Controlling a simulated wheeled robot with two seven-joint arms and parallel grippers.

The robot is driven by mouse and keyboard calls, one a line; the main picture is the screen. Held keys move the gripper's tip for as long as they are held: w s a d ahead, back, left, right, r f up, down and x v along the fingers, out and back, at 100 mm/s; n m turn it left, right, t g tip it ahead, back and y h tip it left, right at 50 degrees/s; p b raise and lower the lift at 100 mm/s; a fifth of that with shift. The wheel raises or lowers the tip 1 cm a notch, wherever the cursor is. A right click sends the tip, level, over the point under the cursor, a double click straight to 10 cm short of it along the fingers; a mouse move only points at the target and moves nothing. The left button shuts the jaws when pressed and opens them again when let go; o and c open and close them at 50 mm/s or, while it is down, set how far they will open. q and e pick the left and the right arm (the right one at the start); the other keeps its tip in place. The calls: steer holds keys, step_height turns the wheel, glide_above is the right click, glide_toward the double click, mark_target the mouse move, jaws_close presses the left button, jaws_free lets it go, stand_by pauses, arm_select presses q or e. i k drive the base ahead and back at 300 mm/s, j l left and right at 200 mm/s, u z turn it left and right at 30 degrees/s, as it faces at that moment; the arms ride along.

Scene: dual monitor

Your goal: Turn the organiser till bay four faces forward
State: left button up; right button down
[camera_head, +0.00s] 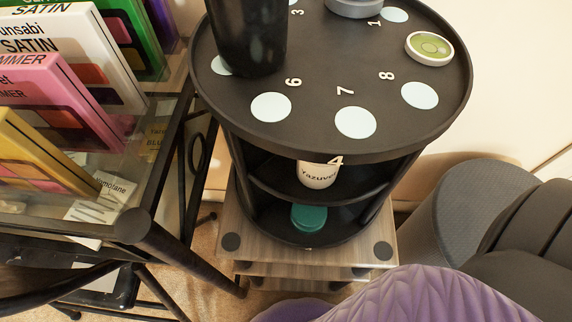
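The organiser (330,140) is a round, black, tiered stand in the middle of the view, on a wooden stool. White numerals 1, 3, 6, 7 and 8 and pale round spots show on its top. A teal-lidded item (308,217) sits on the lowest shelf. The organiser's far side is hidden. Neither of my grippers is in view.
On the organiser's top stand a tall black cup (246,35) and a green-topped round dish (430,48). A glass table (130,190) with several upright boxes is close on the left. A purple quilted item (430,298) and dark grey furniture (475,215) lie at the right.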

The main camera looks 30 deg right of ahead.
mark_target(366, 98)
steer(key=k+j, duration=0.3)
steer(key=k, duration=0.2)
steer(key=k+j+z, duration=0.1)
steer(key=k+j, duration=0.2)
steer(key=k, duration=0.15)
